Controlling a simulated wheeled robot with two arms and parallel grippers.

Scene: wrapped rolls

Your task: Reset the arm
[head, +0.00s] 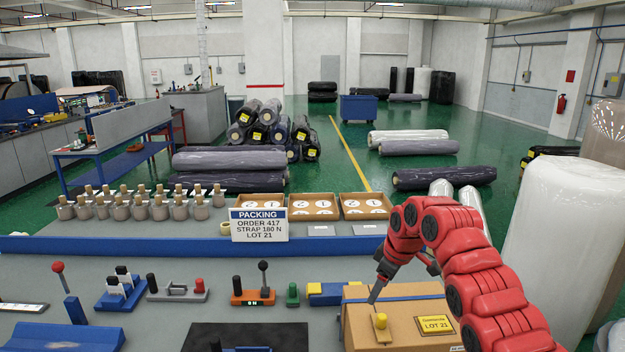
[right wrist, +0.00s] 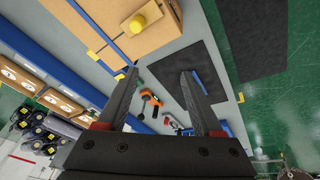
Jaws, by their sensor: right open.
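My right arm, red with black joints, comes in from the right in the head view. My left gripper is not in view.
An orange lever device (head: 252,297), a green knob (head: 292,294) and a grey fixture (head: 177,292) stand on the grey bench. A black mat (head: 245,338) lies at the front. A packing sign (head: 259,225) stands behind. A tall white wrapped roll (head: 565,240) stands right of my arm.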

